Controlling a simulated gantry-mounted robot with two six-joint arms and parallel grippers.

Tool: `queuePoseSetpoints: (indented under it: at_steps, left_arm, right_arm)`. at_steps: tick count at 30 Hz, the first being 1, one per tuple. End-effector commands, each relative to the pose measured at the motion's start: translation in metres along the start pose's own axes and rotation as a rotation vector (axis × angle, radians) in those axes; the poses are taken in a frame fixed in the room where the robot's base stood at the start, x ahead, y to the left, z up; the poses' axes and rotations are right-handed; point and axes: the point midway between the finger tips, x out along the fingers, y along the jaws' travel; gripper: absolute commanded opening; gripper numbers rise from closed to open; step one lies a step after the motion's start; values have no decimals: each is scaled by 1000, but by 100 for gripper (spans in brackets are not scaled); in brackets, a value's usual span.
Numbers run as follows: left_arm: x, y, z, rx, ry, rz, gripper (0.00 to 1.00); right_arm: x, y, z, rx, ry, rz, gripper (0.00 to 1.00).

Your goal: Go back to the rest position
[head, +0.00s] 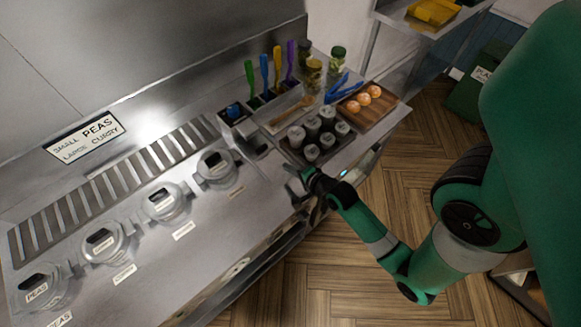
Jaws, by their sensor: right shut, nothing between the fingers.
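My right arm comes in from the right in the head view, green with grey bands. My left gripper and arm are not in view.
Lidded pots (164,203) sit in a row along the counter. A tray of shakers (313,137), a wooden board with orange-brown round items (365,103), blue tongs (342,88), upright coloured-handled utensils (264,72) and jars (313,76) fill the far end. Wooden floor (335,270) lies in front.

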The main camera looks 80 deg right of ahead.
Motion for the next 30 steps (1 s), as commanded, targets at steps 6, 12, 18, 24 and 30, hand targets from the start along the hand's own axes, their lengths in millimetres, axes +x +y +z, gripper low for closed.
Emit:
queuePoseSetpoints:
  at_steps: [6, 12, 18, 24, 30]
  left_arm:
    - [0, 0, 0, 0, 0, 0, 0]
    - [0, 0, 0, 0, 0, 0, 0]
    - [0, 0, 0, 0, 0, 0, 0]
    - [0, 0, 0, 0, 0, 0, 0]
    - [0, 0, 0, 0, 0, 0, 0]
  right_arm:
    - [-5, 0, 0, -1, 0, -1, 0]
    - [-5, 0, 0, 0, 0, 0, 0]
    - [2, -21, 24, -35, -58, -41, 0]
    - [8, -146, 105, -109, -223, -294, 0]
    - [-47, -287, 202, -190, -388, -613, 0]
